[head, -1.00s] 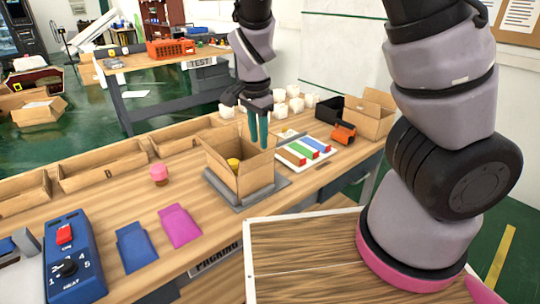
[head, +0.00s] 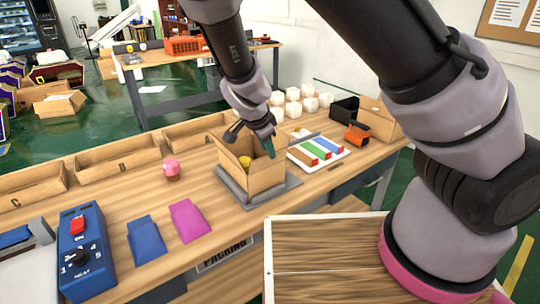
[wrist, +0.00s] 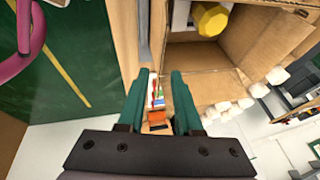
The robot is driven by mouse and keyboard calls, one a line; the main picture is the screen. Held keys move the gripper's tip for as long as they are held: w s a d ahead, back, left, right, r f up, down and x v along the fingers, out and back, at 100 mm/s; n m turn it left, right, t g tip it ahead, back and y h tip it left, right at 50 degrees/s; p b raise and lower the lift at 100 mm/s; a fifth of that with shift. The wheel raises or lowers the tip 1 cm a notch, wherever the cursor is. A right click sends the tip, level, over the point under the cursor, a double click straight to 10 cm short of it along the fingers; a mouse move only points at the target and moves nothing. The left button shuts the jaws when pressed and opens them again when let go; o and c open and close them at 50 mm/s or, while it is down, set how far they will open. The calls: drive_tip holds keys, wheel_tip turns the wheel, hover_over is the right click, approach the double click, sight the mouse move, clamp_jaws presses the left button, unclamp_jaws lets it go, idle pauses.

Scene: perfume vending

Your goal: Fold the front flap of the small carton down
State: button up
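The small open brown carton (head: 262,178) stands on a grey plate (head: 285,190) on the wooden bench, with a yellow item (head: 245,161) inside. Its flaps stand up around the opening; which one is the front flap is hard to tell. My gripper (head: 267,145) is tilted at the carton's right rim in the head view. In the wrist view my teal fingers (wrist: 163,76) are apart with nothing held between them, beside the carton wall. The carton (wrist: 205,65) and the yellow item (wrist: 210,18) show above and to their right. Contact with a flap cannot be told.
A tray with coloured strips (head: 318,150), an orange device (head: 357,134) and another open box (head: 378,118) lie right of the carton. White cubes (head: 293,95) stand behind. A pink jar (head: 171,167), blue and magenta pieces (head: 190,220) and a blue heat controller (head: 85,255) are left.

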sight(269, 160)
drive_tip(key=shift+x, duration=1.95)
clamp_jaws()
